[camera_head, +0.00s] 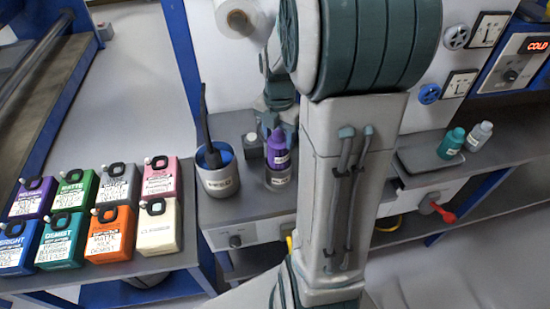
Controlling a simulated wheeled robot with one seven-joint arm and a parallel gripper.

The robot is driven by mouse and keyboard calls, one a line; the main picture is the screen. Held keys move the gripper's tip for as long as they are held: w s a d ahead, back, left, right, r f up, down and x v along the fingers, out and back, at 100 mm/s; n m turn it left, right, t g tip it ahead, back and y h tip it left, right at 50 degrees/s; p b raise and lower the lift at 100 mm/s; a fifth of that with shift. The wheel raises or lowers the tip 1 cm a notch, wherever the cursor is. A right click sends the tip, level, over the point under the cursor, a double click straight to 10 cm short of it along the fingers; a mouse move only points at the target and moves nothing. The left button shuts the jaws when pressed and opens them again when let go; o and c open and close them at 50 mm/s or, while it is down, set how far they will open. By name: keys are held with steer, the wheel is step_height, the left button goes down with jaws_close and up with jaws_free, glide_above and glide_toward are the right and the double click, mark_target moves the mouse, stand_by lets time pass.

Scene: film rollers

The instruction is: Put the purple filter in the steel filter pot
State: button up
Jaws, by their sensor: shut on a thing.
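The purple filter (278,152) is an upright, bottle-like purple piece with a pale label, on the grey shelf left of my arm. My gripper (278,129) is above it, with teal fingers closed around its top. The steel filter pot (278,178) is a small grey cylinder with a label, directly below the filter. The filter's lower end appears to be within the pot's rim; whether it rests on the bottom is hidden.
A larger grey pot (218,183) with a blue inside and a black-handled tool stands to the left. A small dark block (251,146) is beside the filter. Several coloured cans (113,235) stand at left. Teal (451,143) and grey (479,136) bottles stand right of my arm.

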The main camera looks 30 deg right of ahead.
mark_target(279, 154)
steer(key=shift+f, duration=3.5)
steer(key=shift+f, duration=0.25)
steer(key=o, duration=1.2)
steer(key=shift+o, duration=0.2)
steer(key=shift+r, duration=0.15)
